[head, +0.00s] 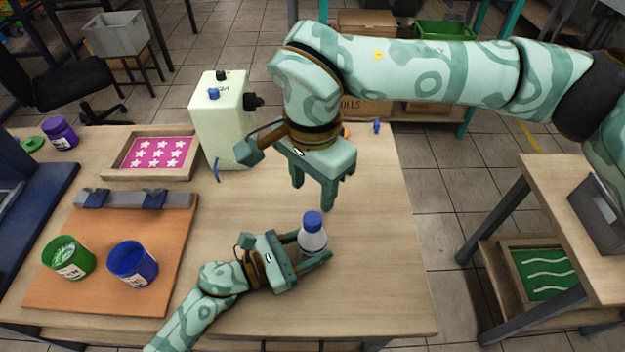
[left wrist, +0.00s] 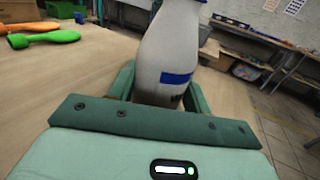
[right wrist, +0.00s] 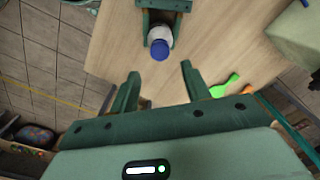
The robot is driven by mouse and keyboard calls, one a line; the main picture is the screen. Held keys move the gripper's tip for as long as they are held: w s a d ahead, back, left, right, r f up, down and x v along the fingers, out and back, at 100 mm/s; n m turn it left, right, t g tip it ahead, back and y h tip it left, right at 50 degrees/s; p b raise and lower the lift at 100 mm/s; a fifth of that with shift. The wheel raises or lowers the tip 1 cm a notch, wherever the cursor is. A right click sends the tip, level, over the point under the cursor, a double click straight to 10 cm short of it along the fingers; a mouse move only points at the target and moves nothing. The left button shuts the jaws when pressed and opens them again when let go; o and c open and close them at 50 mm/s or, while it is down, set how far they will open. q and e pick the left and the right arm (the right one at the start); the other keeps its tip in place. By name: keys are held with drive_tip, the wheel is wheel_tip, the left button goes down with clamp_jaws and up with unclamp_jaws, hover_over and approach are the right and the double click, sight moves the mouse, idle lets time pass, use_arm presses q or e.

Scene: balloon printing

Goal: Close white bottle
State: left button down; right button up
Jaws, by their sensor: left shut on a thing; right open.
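The white bottle (head: 312,239) stands upright on the table at the right of centre, with a blue cap (head: 313,221) on top. My left gripper (head: 318,258) is shut around the bottle's body from the left. In the left wrist view the bottle (left wrist: 172,50) stands between the fingers, with a blue band on it. My right gripper (head: 322,193) is open and empty above the bottle, fingers pointing down. In the right wrist view the blue cap (right wrist: 159,49) lies ahead of the open fingers (right wrist: 158,85). I cannot tell how tightly the cap sits.
A pale machine (head: 222,120) stands behind, near my right wrist. A pink star screen (head: 150,155), a green jar (head: 68,258) and a blue jar (head: 133,265) are at the left. The table's right front is clear.

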sight(312, 217)
wheel_tip(312, 217, down, 8)
drive_tip(key=shift+r, duration=0.1)
idle(0.4)
drive_tip(key=c, duration=1)
drive_tip(key=m, duration=0.6)
drive_tip(key=shift+m, duration=0.3)
drive_tip(key=m, duration=1.8)
drive_tip(key=o, duration=1.1)
